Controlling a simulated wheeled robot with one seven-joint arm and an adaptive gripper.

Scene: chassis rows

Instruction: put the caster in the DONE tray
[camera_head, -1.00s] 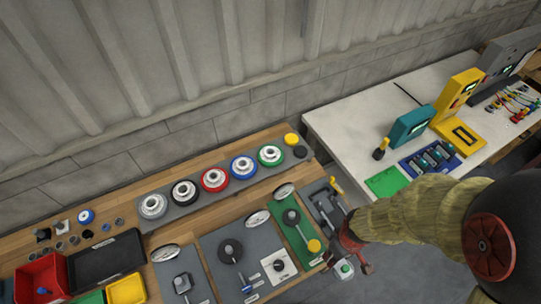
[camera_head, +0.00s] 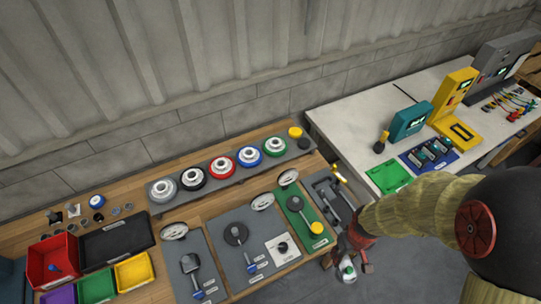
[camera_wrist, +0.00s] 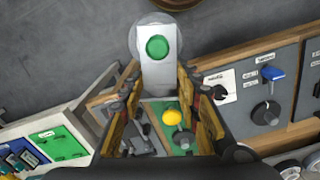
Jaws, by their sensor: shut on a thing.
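The caster (camera_wrist: 158,46) is between the fingertips of my gripper (camera_wrist: 158,90) in the wrist view. It has a pale bracket, a round green centre and a clear-looking wheel rim. In the head view the caster (camera_head: 348,271) hangs in my gripper (camera_head: 347,258), over the floor just off the bench's right end. My gripper is shut on it. No DONE label is readable. A black tray (camera_head: 92,253) with an unreadable label lies on the bench at left. A green labelled tray or mat (camera_head: 386,178) lies on the white table.
The wooden bench (camera_head: 190,222) carries a row of coloured rings, several control panels and coloured bins. The white table (camera_head: 350,133) holds teal and yellow devices. A gap separates bench and table.

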